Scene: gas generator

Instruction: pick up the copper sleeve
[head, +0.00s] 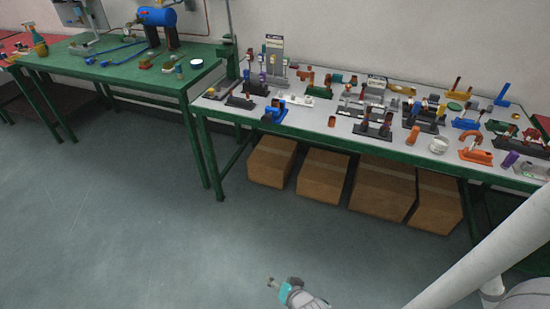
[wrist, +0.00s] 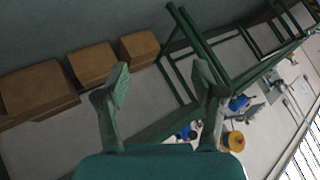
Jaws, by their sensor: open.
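A small copper-coloured cylinder (head: 332,121) stands upright near the front edge of the grey table (head: 300,118) in the head view; it looks like the copper sleeve. A larger orange-brown cylinder (head: 412,135) stands further right, so I cannot be certain which is the sleeve. My gripper (head: 272,284) is low in the head view, over the floor in front of the table and well apart from both. In the wrist view my gripper (wrist: 162,82) has its two fingers spread with nothing between them. I cannot make out the sleeve in the wrist view.
The grey table holds many closely spaced fixtures and parts, including a blue part (head: 274,111) near the front-left edge. Cardboard boxes (head: 322,175) sit underneath. A green table (head: 130,70) with a blue tank (head: 155,22) stands left. The floor (head: 150,240) in front is clear.

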